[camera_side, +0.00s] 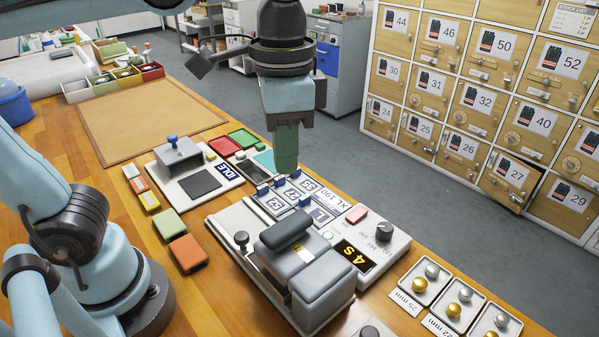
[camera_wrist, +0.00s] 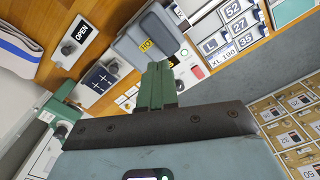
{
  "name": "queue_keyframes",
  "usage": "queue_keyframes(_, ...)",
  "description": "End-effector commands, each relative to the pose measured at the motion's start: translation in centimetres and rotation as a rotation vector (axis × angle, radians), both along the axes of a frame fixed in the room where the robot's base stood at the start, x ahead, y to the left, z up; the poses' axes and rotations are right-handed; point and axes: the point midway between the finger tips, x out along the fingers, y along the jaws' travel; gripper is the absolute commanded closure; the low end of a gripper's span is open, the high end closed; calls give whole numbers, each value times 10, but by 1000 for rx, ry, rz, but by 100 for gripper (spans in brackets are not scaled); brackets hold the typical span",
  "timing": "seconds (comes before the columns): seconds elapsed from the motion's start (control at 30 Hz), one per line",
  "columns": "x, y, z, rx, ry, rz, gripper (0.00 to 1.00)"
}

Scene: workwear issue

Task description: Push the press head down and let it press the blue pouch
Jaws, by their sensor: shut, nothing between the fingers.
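The press (camera_side: 322,280) is a grey machine with padded blocks and a raised grey bar on top, its press head (camera_side: 284,229), on a pale base at the front middle of the bench. It also shows in the wrist view (camera_wrist: 138,48) with a yellow label. My gripper (camera_side: 286,168) hangs above the bench, beyond the press head and apart from it. Its green fingers are together and empty, also in the wrist view (camera_wrist: 158,66). I cannot make out the blue pouch; the press may hide it.
A control box (camera_side: 378,243) reading "4s" stands right of the press. A green pouch (camera_side: 168,224) and an orange pouch (camera_side: 187,254) lie left of it. An IDLE unit (camera_side: 199,182) is behind them. Trays of domed pieces (camera_side: 460,302) stand front right. The brown mat (camera_side: 150,115) is clear.

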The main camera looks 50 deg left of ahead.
Motion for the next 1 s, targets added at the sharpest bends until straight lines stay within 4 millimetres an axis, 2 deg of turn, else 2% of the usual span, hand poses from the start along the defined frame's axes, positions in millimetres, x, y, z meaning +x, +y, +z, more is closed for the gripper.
queue_keyframes(0.4,0,0,25,0,0,0,100)
queue_keyframes(0.77,0,0,28,0,0,0,100)
queue_keyframes(0.87,2,4,23,-8,-17,19,100)
queue_keyframes(1.0,16,27,-6,-54,-130,128,100)
